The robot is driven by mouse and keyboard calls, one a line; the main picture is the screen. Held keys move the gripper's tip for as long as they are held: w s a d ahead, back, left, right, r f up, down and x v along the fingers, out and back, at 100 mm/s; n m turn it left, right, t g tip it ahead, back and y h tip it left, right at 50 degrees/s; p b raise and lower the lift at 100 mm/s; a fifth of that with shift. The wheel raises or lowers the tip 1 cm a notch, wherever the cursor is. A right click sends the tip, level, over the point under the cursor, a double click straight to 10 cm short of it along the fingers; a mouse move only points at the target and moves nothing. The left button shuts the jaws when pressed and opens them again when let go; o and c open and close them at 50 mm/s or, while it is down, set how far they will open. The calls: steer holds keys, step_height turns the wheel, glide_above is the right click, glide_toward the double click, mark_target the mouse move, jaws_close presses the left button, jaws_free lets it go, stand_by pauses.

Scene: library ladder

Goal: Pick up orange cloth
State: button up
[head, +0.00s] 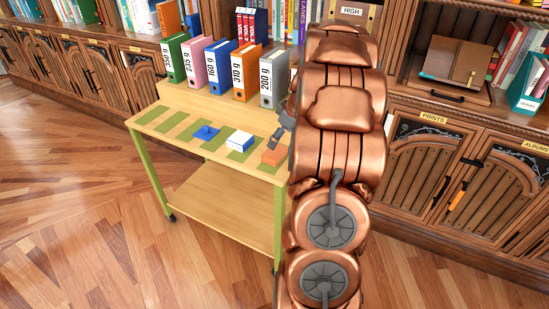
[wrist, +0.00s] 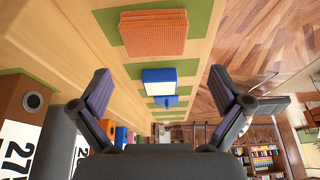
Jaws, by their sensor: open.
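The orange cloth (head: 273,157) lies folded on the green-striped top of the cart (head: 160,112), near its right end. In the wrist view the cloth (wrist: 153,33) shows at the top, ahead of the fingertips and flat on a green stripe. My gripper (wrist: 160,82) is open and empty, its two fingers wide apart. In the head view my gripper (head: 281,132) is just above the cart top, a little behind the cloth and apart from it. My copper arm hides part of the cart's right end.
A white-and-blue block (head: 239,141) and a blue item (head: 206,132) lie left of the cloth. Several labelled binders, including a grey one (head: 273,76), stand on the raised back ledge. Wooden cabinets (head: 440,175) stand behind. Floor to the left is clear.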

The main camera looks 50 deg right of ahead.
mark_target(275, 150)
steer(key=shift+w+d+f, duration=0.1)
steer(key=shift+d+f, duration=0.1)
steer(key=shift+f, duration=0.1)
steer(key=shift+p+x, duration=0.5)
steer(key=shift+x, duration=3.1)
steer(key=shift+d, duration=0.15)
steer(key=shift+c, duration=0.3)
steer(key=c, duration=0.6)
steer(key=shift+c, duration=0.2)
steer(key=shift+r+b, duration=0.3)
steer(key=shift+r, duration=1.45)
steer(key=s+a+b, duration=0.1)
steer(key=s+a, duration=0.2)
steer(key=s, duration=0.4)
steer(key=s+a+r+b, duration=0.1)
steer(key=s+a, duration=0.3)
steer(key=s, duration=0.3)
steer(key=shift+s+r, duration=0.2)
steer(key=shift+s, duration=0.05)
